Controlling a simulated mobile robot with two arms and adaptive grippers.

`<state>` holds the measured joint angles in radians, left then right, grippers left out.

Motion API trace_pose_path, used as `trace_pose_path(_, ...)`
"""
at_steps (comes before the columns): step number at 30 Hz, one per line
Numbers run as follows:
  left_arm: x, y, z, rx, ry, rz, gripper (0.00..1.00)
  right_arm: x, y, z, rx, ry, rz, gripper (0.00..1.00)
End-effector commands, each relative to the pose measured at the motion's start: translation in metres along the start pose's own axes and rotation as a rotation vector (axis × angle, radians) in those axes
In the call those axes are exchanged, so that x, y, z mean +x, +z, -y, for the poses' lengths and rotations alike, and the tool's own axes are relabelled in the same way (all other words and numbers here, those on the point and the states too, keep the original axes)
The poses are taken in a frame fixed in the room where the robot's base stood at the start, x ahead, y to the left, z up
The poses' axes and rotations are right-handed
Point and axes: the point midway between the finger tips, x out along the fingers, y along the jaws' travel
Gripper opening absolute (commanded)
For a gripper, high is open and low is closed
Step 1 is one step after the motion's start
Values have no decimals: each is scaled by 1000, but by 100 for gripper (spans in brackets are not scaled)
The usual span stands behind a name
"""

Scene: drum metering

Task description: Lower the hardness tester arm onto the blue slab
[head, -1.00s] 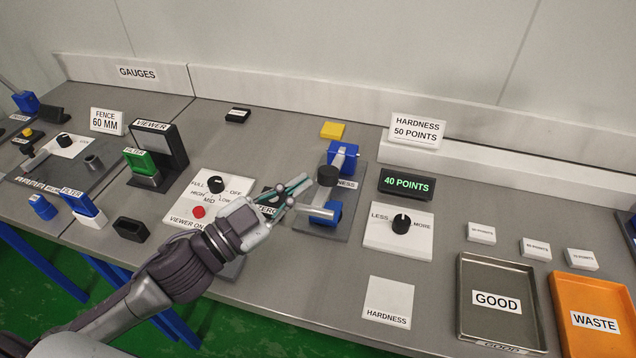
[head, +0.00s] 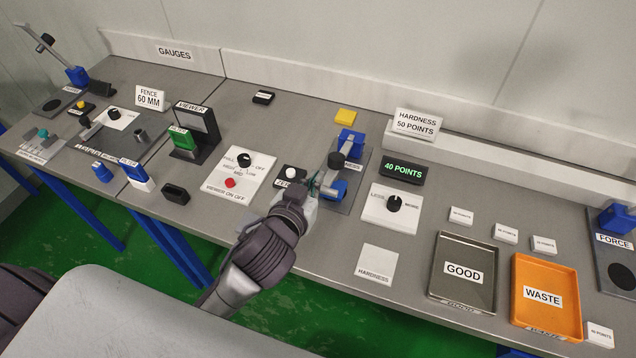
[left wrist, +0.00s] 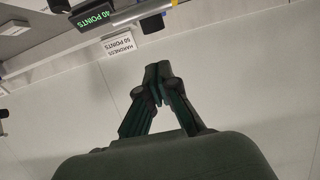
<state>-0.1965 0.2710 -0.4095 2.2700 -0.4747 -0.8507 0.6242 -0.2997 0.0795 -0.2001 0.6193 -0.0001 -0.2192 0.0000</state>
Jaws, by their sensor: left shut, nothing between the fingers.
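The hardness tester (head: 347,145) has a blue hinge block at the back of a dark base. Its grey arm carries a dark round weight (head: 336,160) and reaches forward over the blue slab (head: 336,188). I cannot tell from the head view whether the arm touches the slab. My left gripper (head: 316,184) is at the left side of the tester, close to the arm's front end, shut and empty. In the left wrist view, the shut fingers (left wrist: 158,82) stand apart from the arm and its dark weight (left wrist: 152,23). My right gripper is not in view.
A display (head: 402,171) reading 40 POINTS and a LESS/MORE dial (head: 394,203) stand right of the tester. The viewer panel (head: 240,172) and a white-knobbed unit (head: 290,175) are left. GOOD (head: 465,250) and WASTE (head: 548,265) trays are further right.

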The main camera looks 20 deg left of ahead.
Motion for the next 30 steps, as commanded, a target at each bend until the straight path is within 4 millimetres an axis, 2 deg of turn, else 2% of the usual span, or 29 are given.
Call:
trace_pose_path(3, 25, -4, 0, 3, -1, -2, 0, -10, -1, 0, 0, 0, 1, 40)
trace_pose_path(4, 28, 2, 0, 3, -1, 4, 0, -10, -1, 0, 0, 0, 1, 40)
trace_pose_path(6, 28, 17, 0, 2, 0, 6, 0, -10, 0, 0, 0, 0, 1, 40)
trace_pose_path(12, 33, 35, 0, 1, 2, 1, 0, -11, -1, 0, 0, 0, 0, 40)
trace_pose_path(25, 34, 40, 0, 0, 2, -1, 0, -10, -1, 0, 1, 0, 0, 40)
trace_pose_path(30, 36, 54, -1, -3, 3, -25, 0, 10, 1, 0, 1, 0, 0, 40)
